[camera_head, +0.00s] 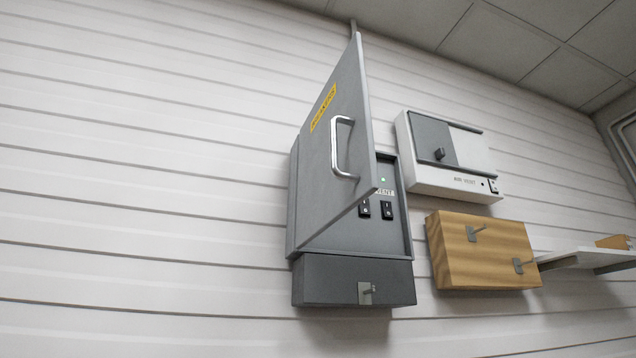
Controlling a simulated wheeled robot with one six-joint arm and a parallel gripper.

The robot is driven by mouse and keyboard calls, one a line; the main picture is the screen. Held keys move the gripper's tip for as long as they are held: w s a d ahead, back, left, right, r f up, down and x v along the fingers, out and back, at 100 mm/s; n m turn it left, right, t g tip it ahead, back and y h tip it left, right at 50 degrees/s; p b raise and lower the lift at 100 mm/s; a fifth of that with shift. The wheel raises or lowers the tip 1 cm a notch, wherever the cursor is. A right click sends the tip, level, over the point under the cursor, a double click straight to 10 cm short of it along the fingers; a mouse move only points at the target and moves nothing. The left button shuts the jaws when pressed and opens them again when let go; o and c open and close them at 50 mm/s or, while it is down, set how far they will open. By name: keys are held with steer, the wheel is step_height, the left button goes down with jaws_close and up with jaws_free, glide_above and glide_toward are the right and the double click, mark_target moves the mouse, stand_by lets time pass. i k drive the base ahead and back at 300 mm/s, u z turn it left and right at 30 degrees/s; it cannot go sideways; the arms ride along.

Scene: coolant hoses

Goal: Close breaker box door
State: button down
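The grey breaker box (385,235) is mounted on the white slatted wall. Its grey door (325,165) stands open, swung out from the box on its left side. The door carries a yellow label (323,107) and a silver bar handle (341,150). Inside the box, to the right of the door, black switches (387,209) and a small green light (383,179) show. The door hides much of the box interior. My gripper is not in view.
Below the breaker box is a dark grey block (330,283) with a small metal hook. To the right are a white box (463,182) with a grey sliding panel, a wooden board (480,270) with metal hooks, and a shelf (585,257). The wall to the left is clear.

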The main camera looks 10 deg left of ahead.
mark_target(338, 168)
steer(key=u, duration=0.4)
steer(key=k, duration=0.25)
steer(key=u, duration=2.05)
steer(key=k, duration=1.05)
steer(key=z, duration=0.75)
